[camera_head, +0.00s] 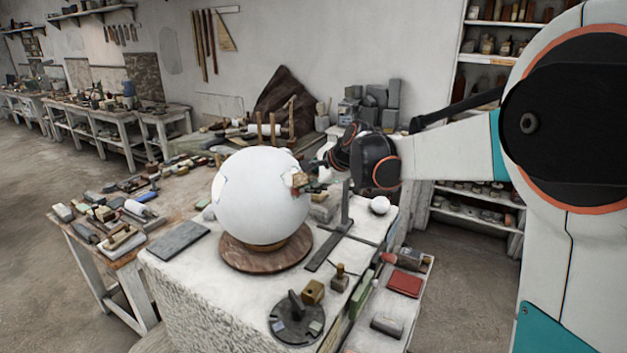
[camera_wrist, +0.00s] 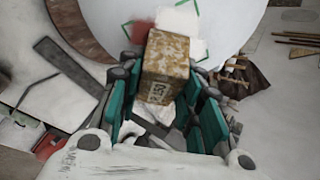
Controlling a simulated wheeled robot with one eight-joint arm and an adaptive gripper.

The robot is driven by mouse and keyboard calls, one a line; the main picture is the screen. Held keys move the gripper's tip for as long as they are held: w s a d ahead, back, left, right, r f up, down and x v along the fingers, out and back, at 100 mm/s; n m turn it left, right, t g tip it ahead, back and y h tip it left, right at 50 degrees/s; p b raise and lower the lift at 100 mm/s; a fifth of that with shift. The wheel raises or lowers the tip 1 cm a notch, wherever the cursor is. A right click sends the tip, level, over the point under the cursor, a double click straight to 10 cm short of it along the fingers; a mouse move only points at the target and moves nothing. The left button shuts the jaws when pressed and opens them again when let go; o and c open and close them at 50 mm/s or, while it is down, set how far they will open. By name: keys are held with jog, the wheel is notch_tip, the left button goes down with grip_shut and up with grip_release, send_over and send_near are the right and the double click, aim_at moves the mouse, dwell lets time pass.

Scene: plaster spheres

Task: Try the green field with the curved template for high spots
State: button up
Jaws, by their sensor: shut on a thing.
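A large white plaster sphere (camera_head: 258,195) sits on a round brown base (camera_head: 245,253). My gripper (camera_head: 308,178) is at its right side, and in the wrist view its teal-padded fingers (camera_wrist: 168,112) are shut on a worn yellowish-brown block (camera_wrist: 165,65) with dark print. The block's far end lies over or close to the sphere; contact cannot be told. Green corner marks (camera_wrist: 206,50) show on the sphere beside the block, with a red smudge (camera_wrist: 139,31) and a whiter patch (camera_wrist: 178,18). The block hides part of the marked area. I cannot make out a curved template for certain.
A dark flat strip (camera_head: 323,252) lies right of the base. A grey slab (camera_head: 178,240) lies left. A dark round stand (camera_head: 296,318), a small wooden block (camera_head: 313,291) and a small white ball (camera_head: 379,205) also occupy the bench. Crowded tools cover the left table.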

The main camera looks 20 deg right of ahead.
jog(key=shift+s+a+r, duration=0.35)
jog(key=shift+a+r, duration=0.1)
jog(key=shift+a, duration=0.05)
jog(key=shift+w+d+f+b, duration=0.4)
jog(key=shift+w+d+f, duration=0.1)
jog(key=shift+d+f, duration=0.2)
jog(key=shift+w+d+f+b, duration=0.35)
jog(key=shift+w+d+f, duration=0.15)
jog(key=shift+d, duration=0.25)
jog(key=shift+s, duration=0.1)
jog(key=shift+s+a+r+p, duration=0.25)
jog(key=shift+r+p, duration=0.1)
jog(key=shift+r, duration=0.1)
jog(key=shift+s+r, duration=0.5)
jog(key=shift+s, duration=0.05)
jog(key=shift+f, duration=0.1)
jog(key=shift+w, duration=0.1)
